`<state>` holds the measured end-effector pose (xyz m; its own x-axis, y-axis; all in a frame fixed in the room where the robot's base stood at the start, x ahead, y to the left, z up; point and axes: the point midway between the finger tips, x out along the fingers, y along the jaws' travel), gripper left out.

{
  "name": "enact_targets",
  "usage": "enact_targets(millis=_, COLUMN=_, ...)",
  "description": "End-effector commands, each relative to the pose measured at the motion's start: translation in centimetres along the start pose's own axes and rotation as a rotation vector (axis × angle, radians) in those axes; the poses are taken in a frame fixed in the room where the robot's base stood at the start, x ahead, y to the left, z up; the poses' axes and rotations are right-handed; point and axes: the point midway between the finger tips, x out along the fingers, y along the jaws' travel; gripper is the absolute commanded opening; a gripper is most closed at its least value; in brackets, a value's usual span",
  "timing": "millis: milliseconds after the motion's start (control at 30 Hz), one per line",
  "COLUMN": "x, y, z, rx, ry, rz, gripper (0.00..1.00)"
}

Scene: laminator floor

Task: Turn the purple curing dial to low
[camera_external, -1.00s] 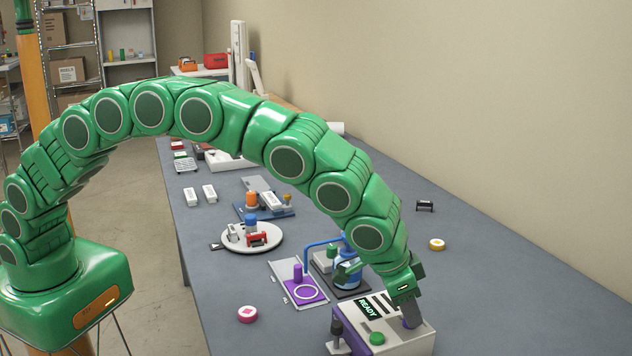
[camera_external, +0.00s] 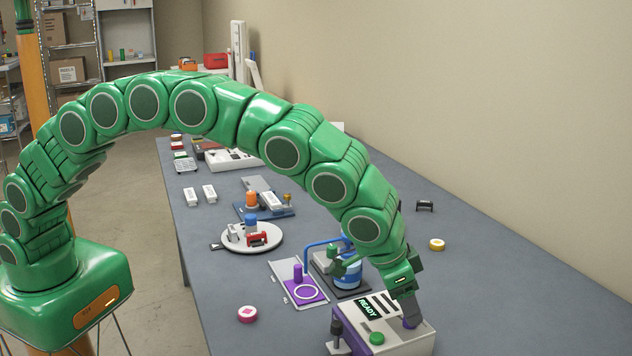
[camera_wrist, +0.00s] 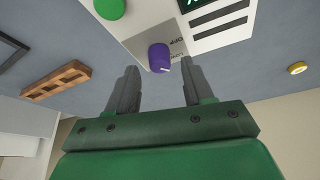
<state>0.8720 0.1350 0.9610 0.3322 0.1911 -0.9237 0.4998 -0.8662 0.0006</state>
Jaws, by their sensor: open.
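The purple curing dial (camera_wrist: 160,58) sits on the light front panel of a machine (camera_wrist: 213,12) in the wrist view. Small labels stand to the right of it, upside down; one seems to read OFF and another LOW. A pale pointer mark shows on the dial's lower edge, towards the gripper. My gripper (camera_wrist: 160,78) is open, one grey finger on each side of the dial, with the dial at or just beyond the fingertips. I cannot tell whether they touch it. In the external view my gripper (camera_external: 410,316) is over the machine (camera_external: 387,341) and largely covers the dial.
The machine has a READY display (camera_external: 367,309) and a green button (camera_external: 376,338). A pink round piece (camera_external: 247,314) lies left, a yellow ring (camera_external: 436,244) right. Table on the right is mostly clear.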

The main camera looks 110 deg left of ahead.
Motion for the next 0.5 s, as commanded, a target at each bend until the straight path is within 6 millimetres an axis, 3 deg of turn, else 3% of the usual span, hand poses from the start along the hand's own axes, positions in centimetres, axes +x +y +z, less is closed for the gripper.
enact_targets(millis=500, x=-6.0, y=0.0, z=0.0, rx=0.0, ry=-0.001, rz=-0.001, gripper=0.51)
